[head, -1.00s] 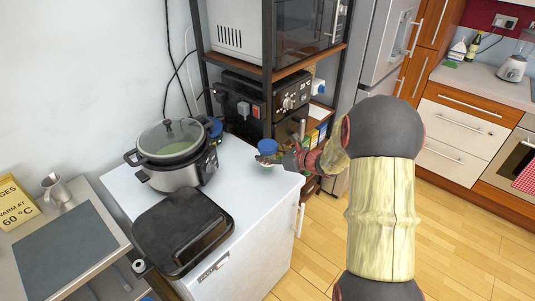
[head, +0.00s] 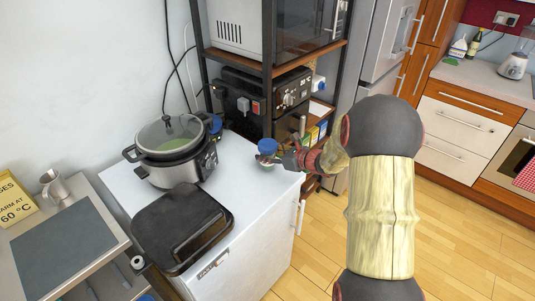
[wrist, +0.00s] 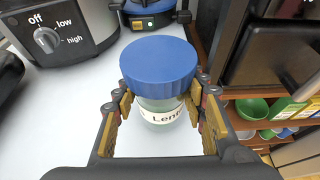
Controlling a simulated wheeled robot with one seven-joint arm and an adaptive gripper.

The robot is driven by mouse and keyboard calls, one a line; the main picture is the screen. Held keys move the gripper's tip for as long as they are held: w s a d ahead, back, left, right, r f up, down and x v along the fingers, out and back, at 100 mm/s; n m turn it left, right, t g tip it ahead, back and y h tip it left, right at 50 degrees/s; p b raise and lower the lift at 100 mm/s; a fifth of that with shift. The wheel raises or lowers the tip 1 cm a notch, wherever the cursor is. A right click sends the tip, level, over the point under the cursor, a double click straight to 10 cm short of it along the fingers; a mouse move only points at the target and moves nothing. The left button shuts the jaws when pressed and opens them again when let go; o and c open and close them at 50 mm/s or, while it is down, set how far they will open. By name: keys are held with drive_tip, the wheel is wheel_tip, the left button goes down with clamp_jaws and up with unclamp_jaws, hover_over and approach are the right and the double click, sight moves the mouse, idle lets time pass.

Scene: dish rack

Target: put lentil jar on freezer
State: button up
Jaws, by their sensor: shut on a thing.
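The lentil jar (wrist: 160,85) has a blue lid and a label reading "Len…", and it stands upright between the fingers of my gripper (wrist: 165,108) in the wrist view. My gripper is shut on the jar's sides below the lid. In the head view the jar's blue lid (head: 267,146) shows at the tip of my gripper (head: 276,157), over the right part of the white freezer top (head: 245,195). Whether the jar's base touches the freezer top I cannot tell.
A slow cooker (head: 175,155) and a black lidded pan (head: 182,228) stand on the freezer. A blue-lidded thing (head: 214,124) is behind the cooker. A dark shelf rack (head: 268,100) with appliances rises behind. The freezer top between cooker and jar is clear.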

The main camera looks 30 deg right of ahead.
drive_tip(key=shift+f, duration=0.2)
idle(0.4)
drive_tip(key=o, duration=1.5)
drive_tip(key=shift+c, duration=0.2)
drive_tip(key=shift+o, duration=0.6)
drive_tip(key=shift+f, duration=0.1)
drive_tip(key=shift+s, duration=0.1)
drive_tip(key=v, duration=1.2)
drive_tip(key=c, duration=1.5)
clamp_jaws()
